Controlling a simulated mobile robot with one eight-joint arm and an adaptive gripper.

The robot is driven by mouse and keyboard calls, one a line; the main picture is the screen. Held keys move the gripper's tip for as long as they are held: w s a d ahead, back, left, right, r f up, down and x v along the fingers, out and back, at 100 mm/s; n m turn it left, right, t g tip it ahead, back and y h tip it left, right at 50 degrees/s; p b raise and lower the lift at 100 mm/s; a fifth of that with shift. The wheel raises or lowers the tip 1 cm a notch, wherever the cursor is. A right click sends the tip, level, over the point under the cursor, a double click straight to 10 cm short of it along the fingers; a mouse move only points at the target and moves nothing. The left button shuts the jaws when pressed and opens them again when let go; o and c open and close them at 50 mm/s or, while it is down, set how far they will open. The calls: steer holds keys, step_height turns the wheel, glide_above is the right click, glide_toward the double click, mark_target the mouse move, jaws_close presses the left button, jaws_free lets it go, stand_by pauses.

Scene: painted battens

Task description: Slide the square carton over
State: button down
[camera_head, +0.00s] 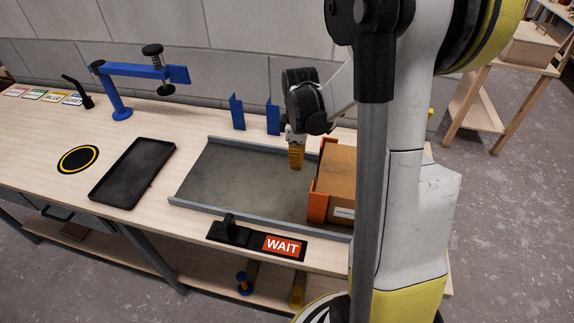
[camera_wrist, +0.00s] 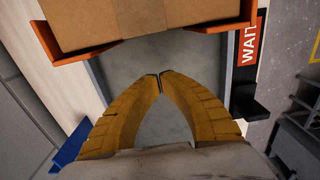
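The square carton (camera_head: 337,172) is a brown cardboard box at the right end of the grey tray (camera_head: 225,180), with orange corner pieces (camera_head: 317,206) along its left side. My arm hides its right part. In the wrist view the carton (camera_wrist: 140,12) shows at the top, partly out of frame, with orange pieces (camera_wrist: 215,26) at its lower corners. My gripper (camera_head: 296,166) is over the tray, left of the carton and apart from it. In the wrist view its yellow fingertips (camera_wrist: 160,78) meet with nothing between them.
A black and red WAIT sign (camera_head: 282,245) sits at the bench's front edge. Two blue upright plates (camera_head: 255,115) stand behind the tray. A black tray (camera_head: 132,172), a black disc with a yellow ring (camera_head: 78,159) and a blue clamp arm (camera_head: 140,72) are on the left.

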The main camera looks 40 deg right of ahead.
mark_target(347, 171)
step_height(347, 171, down, 9)
steer(key=b, duration=0.3)
steer(key=shift+s+r, duration=0.1)
steer(key=shift+r, duration=0.05)
steer(key=shift+s+d+f+b, duration=0.2)
steer(key=shift+s+d+b, duration=0.05)
steer(key=shift+s+d, duration=0.3)
steer(key=shift+s+d+f+b, duration=0.15)
steer(key=shift+s+d+b, duration=0.1)
steer(key=shift+s+d, duration=0.55)
steer(key=shift+s, duration=0.1)
steer(key=shift+r, duration=0.1)
steer(key=s+d, duration=0.4)
steer(key=s, duration=0.1)
steer(key=s+d+b, duration=0.1)
steer(key=s+d, duration=0.4)
steer(key=shift+s+d, duration=0.15)
steer(key=shift+s, duration=0.1)
steer(key=w+a, duration=0.3)
steer(key=shift+w+r+b, duration=0.15)
steer(key=shift+r+b, duration=0.05)
steer(key=shift+b, duration=0.1)
step_height(347, 171, up, 10)
steer(key=p, duration=0.4)
steer(key=shift+d+f, duration=0.15)
steer(key=shift+f, duration=0.05)
